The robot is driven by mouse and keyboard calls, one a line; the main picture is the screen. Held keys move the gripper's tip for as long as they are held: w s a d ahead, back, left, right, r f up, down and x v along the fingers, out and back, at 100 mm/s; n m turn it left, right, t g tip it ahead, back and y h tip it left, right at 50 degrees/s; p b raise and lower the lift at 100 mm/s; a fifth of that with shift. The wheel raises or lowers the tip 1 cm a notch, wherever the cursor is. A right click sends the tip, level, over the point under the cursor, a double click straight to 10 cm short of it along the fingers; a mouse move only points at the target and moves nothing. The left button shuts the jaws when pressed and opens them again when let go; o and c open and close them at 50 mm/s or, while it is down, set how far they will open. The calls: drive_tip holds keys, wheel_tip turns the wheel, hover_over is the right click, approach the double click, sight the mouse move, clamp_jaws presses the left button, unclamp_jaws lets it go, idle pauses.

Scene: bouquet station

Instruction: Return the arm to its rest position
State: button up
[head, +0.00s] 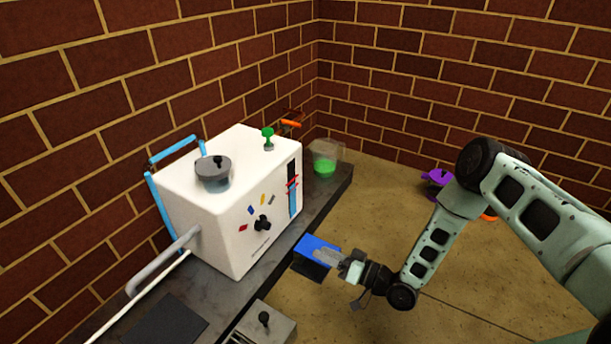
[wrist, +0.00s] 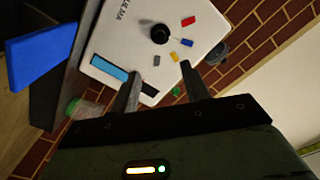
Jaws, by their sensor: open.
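My arm reaches in from the right of the head view, bent at the elbow. My gripper (head: 326,257) is out in front of the white machine's right side, by a blue-topped block. In the wrist view my gripper (wrist: 160,74) has its two fingers apart, with nothing held between them. The white machine (wrist: 135,55) shows beyond the fingertips, with its black knob and coloured marks.
The white machine (head: 185,195) stands on a dark counter (head: 185,290) along the brick wall. The blue-topped block (head: 316,243) is by the counter's front edge. A clear container with green contents (head: 325,160) stands behind. A purple object (head: 437,178) lies beyond my arm. Open floor lies between.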

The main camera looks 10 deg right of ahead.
drive_tip(key=w+a+r+n+g+h+p, duration=0.2)
drive_tip(key=w+a+r+n+g+h, duration=0.15)
drive_tip(key=r, duration=0.55)
drive_tip(key=s+a+r+n+g+h+p, duration=0.1)
drive_tip(key=s+r+n+g+h+p, duration=0.25)
drive_tip(key=r, duration=0.75)
drive_tip(key=s+d+r+m+g+h, duration=0.1)
drive_tip(key=s+d+r+h, duration=0.1)
drive_tip(key=s+r, duration=0.55)
drive_tip(key=s+d+r+g+h+p, duration=0.15)
drive_tip(key=s+r, duration=0.35)
drive_tip(key=s, duration=0.6)
drive_tip(key=s+d+r+m+g+h, duration=0.1)
drive_tip(key=s+d+r+g+h, duration=0.15)
drive_tip(key=s+r, duration=0.55)
wheel_tip(320, 180, up, 36)
drive_tip(key=s+t+p, duration=0.1)
drive_tip(key=p, duration=3.6)
drive_tip(key=shift+s+d+h+p, duration=0.15)
drive_tip(key=shift+s+h+p, duration=0.15)
drive_tip(key=shift+p, duration=0.1)
